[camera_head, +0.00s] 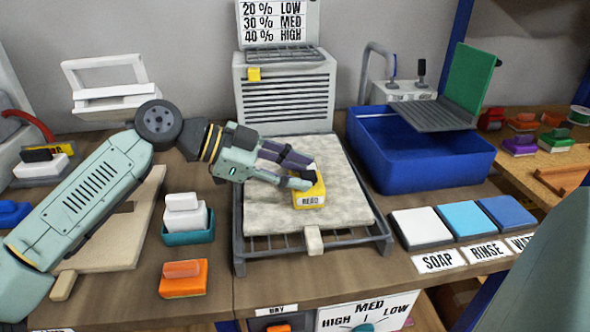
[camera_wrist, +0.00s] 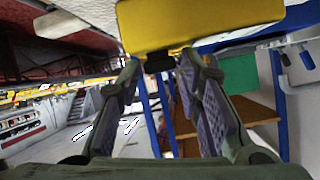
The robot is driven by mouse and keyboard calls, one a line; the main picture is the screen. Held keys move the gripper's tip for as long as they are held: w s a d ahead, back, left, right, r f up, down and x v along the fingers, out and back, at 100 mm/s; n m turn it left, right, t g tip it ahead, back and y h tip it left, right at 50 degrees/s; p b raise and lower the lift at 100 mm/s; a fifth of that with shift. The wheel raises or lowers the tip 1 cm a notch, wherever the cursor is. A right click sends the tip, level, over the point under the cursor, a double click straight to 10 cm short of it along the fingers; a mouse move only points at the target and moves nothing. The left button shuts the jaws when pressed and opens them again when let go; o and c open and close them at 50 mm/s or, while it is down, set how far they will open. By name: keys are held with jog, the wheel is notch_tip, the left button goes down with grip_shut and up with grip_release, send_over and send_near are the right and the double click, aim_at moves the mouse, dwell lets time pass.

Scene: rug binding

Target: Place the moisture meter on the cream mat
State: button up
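The yellow moisture meter (camera_head: 310,193), with a label that seems to say READ, appears to rest on the cream mat (camera_head: 275,212), right of its middle. The mat lies on a dark wire rack. My gripper (camera_head: 302,174) is low over the mat at the meter's near-left side, its fingers spread with a gap between them. In the wrist view the meter (camera_wrist: 200,22) is just past the fingertips (camera_wrist: 163,68), with a small dark part at its edge. The fingers do not appear closed on it; whether they touch it is unclear.
A blue basin (camera_head: 425,165) stands to the right, with white and blue pads (camera_head: 468,218) before it. A grey vented unit (camera_head: 285,95) stands behind the mat. Teal-and-white (camera_head: 187,220) and orange (camera_head: 183,280) items sit left of the rack, near my arm.

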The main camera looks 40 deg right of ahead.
jog(key=shift+o, duration=1.2)
jog(key=shift+r, duration=0.2)
jog(key=shift+w+a, duration=0.3)
jog(key=b+v, duration=0.2)
jog(key=v, duration=0.9)
jog(key=shift+a+r, duration=0.1)
jog(key=shift+r, duration=0.05)
